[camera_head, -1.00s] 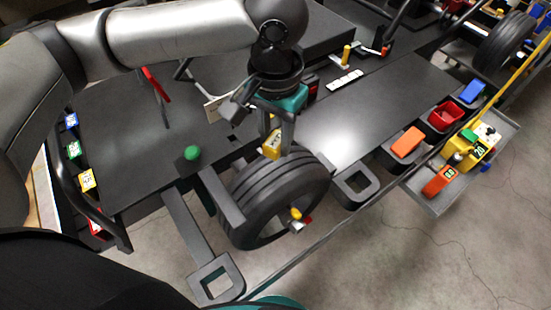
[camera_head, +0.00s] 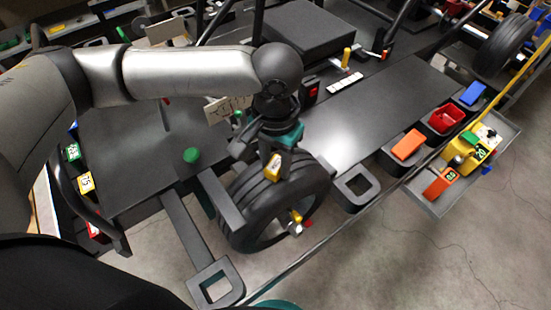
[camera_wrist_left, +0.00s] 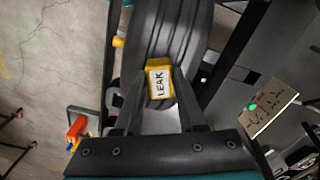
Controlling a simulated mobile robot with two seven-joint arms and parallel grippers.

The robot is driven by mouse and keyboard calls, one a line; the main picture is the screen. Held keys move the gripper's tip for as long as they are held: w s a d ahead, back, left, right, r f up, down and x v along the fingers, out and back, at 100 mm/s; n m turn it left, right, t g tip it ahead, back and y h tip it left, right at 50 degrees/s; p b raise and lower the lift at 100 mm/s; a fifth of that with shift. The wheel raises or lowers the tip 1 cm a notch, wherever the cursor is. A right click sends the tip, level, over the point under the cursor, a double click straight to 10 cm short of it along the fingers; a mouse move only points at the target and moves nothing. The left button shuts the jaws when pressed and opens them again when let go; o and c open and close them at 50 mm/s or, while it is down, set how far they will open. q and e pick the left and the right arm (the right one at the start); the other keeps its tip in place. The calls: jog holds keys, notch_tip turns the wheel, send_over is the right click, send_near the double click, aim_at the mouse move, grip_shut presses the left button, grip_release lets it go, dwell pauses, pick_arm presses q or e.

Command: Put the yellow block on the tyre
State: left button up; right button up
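The yellow block (camera_head: 273,168) has a white label reading "LEAK", which shows clearly in the left wrist view (camera_wrist_left: 159,82). My left gripper (camera_head: 274,165) points down over the tyre, with its fingers on either side of the block. In the left wrist view the fingertips (camera_wrist_left: 160,88) reach both sides of the block and appear shut on it. The black tyre (camera_head: 262,205) stands upright at the front of the kart, directly beneath the block. The block is at or just above the tread; exact contact is hard to tell. My right gripper is not in view.
A tray (camera_head: 432,205) holds several coloured items.

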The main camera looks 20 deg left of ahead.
aim_at(275, 164)
pick_arm(q)
jog(key=o, duration=0.4)
notch_tip(275, 164, up, 12)
jog(key=shift+r+p, duration=0.15)
jog(key=shift+p, duration=0.45)
